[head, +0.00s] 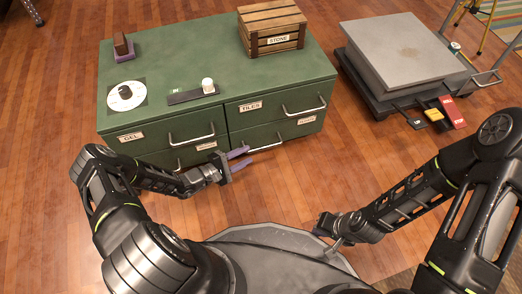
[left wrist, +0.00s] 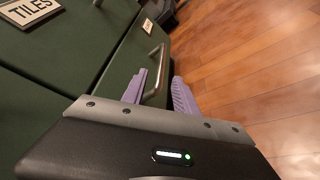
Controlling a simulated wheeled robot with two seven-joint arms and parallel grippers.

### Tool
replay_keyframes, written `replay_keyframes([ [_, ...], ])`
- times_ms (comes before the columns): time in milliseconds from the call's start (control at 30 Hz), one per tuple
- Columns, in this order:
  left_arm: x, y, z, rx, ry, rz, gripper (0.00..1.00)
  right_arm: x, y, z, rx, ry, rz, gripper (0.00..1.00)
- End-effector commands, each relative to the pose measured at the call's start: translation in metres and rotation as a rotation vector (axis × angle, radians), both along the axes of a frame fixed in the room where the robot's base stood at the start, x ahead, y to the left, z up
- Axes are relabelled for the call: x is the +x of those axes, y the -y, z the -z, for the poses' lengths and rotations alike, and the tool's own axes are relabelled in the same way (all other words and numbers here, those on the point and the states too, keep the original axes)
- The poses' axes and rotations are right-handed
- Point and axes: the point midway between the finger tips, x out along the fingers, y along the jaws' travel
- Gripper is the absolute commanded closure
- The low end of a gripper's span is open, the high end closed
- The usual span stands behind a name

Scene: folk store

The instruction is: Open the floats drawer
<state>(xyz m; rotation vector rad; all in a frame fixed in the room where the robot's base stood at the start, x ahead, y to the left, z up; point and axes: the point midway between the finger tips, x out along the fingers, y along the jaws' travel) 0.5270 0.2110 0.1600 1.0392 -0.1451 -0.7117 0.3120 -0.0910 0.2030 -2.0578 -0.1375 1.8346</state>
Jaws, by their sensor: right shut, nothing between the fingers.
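The green drawer cabinet (head: 215,115) has an upper left drawer marked GEL (head: 130,137) and an upper right one marked TILES (head: 250,106). The lower drawers have small labels that I cannot read surely. The lower right drawer's bar handle (head: 268,148) is close to my left gripper (head: 240,157). In the left wrist view, the purple fingers of this gripper (left wrist: 166,92) are apart, with a metal handle (left wrist: 154,72) between them. I cannot tell if they touch it. The drawers look closed. My right gripper (head: 334,245) is shut and empty, low beside my base.
On the cabinet stand a wooden crate marked STONE (head: 272,28), a white disc (head: 126,96), a dark strip with a white knob (head: 194,93) and a brown block on a purple base (head: 122,46). A grey platform cart (head: 405,50) stands at right. The wooden floor before the cabinet is clear.

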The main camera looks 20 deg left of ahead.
Motion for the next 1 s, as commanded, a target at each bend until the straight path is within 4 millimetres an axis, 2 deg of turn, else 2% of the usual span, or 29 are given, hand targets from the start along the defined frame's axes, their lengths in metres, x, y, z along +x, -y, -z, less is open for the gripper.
replay_keyframes([
  [267, 0.005, 0.005, 0.002, -0.001, -0.001, 0.004, 0.65, 0.000, 0.000, 0.004, 0.001, 0.000, 0.000, 1.00],
  [700, 0.051, 0.043, 0.018, 0.000, -0.002, 0.005, 0.65, 0.004, 0.001, 0.027, 0.006, 0.002, 0.002, 1.00],
  [1000, 0.060, 0.048, 0.017, 0.000, -0.002, 0.003, 0.65, 0.005, 0.001, 0.029, 0.007, 0.002, 0.003, 1.00],
])
